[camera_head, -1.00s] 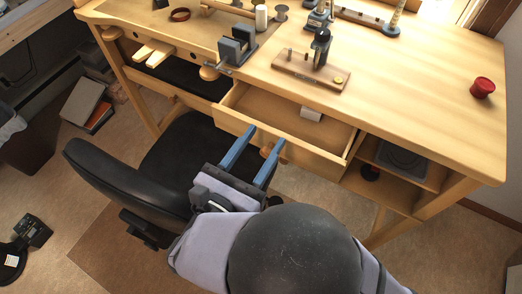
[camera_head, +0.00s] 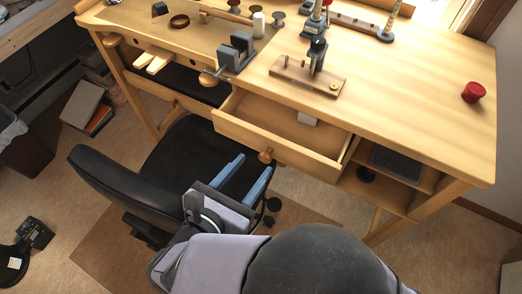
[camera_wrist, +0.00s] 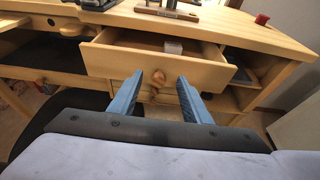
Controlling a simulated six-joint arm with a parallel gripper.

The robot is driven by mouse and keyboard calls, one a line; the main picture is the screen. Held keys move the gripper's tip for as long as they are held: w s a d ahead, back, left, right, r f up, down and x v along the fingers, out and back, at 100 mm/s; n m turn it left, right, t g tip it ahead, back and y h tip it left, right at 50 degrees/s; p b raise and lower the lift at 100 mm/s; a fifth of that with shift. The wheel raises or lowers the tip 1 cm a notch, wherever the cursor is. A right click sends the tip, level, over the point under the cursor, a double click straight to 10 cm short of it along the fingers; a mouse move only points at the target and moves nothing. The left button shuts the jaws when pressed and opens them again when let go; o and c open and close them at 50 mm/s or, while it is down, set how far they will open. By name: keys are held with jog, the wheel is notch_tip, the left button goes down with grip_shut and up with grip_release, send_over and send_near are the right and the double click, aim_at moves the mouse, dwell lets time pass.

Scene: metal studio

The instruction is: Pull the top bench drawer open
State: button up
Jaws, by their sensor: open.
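The top bench drawer (camera_head: 285,143) is pulled out from the wooden bench, and its inside shows, with a small white block (camera_head: 308,117) in it. Its round wooden knob (camera_head: 266,155) is on the front panel. My gripper (camera_head: 252,168) has two blue fingers, spread apart and empty, in front of and below the knob in the head view. In the wrist view, the fingers of my gripper (camera_wrist: 168,78) point at the drawer front (camera_wrist: 150,66), with a knob (camera_wrist: 157,76) visible between them. No contact with the knob is visible.
A black chair (camera_head: 190,160) stands close at the left, under the bench. Open shelves (camera_head: 385,180) are right of the drawer. The bench top (camera_head: 410,85) carries a vise (camera_head: 237,52), a wooden tool stand (camera_head: 306,77) and a red container (camera_head: 473,92).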

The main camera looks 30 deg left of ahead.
aim_at(264, 159)
jog(key=shift+g, duration=0.4)
jog(key=shift+w+f+p, duration=0.1)
jog(key=shift+w+f, duration=0.55)
jog(key=shift+w, duration=0.25)
jog(key=shift+w+f+p, duration=0.1)
jog(key=shift+w+f, duration=0.6)
jog(key=shift+w, duration=0.2)
jog(key=shift+w+f+p, duration=0.1)
jog(key=shift+w+f, duration=0.55)
jog(key=shift+w, duration=0.25)
